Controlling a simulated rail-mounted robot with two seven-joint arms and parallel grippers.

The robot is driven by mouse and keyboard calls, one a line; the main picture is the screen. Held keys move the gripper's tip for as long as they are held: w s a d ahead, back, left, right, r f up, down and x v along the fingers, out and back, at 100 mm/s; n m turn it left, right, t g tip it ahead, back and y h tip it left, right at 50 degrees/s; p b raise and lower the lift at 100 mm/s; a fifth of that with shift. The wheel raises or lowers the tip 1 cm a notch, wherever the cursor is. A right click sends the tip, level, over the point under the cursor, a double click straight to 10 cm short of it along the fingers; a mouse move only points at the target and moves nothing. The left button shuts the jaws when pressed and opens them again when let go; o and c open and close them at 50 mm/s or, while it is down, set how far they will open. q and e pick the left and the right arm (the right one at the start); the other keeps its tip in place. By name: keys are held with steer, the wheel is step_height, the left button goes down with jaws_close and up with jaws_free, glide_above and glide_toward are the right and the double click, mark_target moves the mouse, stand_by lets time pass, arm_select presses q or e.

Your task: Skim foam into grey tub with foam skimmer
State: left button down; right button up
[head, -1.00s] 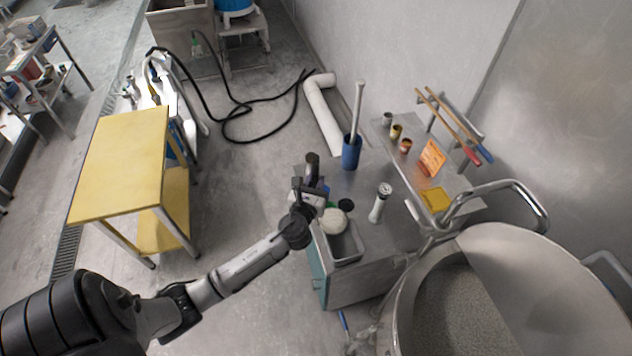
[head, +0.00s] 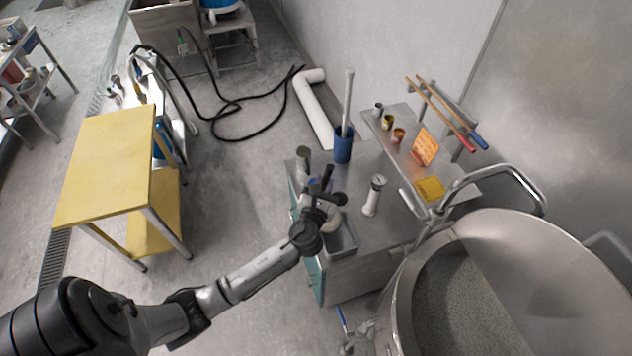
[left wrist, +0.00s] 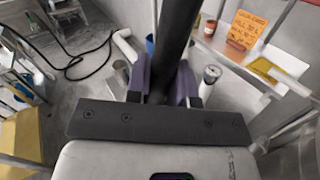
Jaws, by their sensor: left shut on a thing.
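My left gripper (head: 324,192) is over the near end of the steel cart. In the left wrist view its two purple-grey fingers (left wrist: 162,84) are shut on a thick dark handle (left wrist: 177,35), which looks like the foam skimmer's. The skimmer's head cannot be made out. The grey tub (head: 345,240) is on the cart's near corner, just below my gripper and partly hidden by it. A pale round thing (head: 331,224) shows at the tub's far end, mostly covered by my gripper. The large steel kettle (head: 403,300) at the right holds a grey speckled surface (head: 455,300). My right gripper is not in view.
A shelf (head: 408,160) with small cups and an orange sign is behind. A yellow table (head: 105,165) stands left.

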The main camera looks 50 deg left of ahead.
arm_select(q)
steer(key=w+d+f+m+t+b, duration=0.1)
steer(key=w+d+f+m, duration=0.1)
steer(key=d, duration=0.6)
steer(key=w+d+f+m+b, duration=0.1)
steer(key=w+d+f+m, duration=0.2)
steer(key=w+d+m, duration=0.2)
steer(key=d+m, duration=0.2)
steer(key=d, duration=0.2)
steer(key=shift+d+t+h+b, duration=0.3)
steer(key=shift+t, duration=0.1)
stand_by(0.5)
steer(key=shift+f, duration=0.1)
stand_by(0.5)
stand_by(1.0)
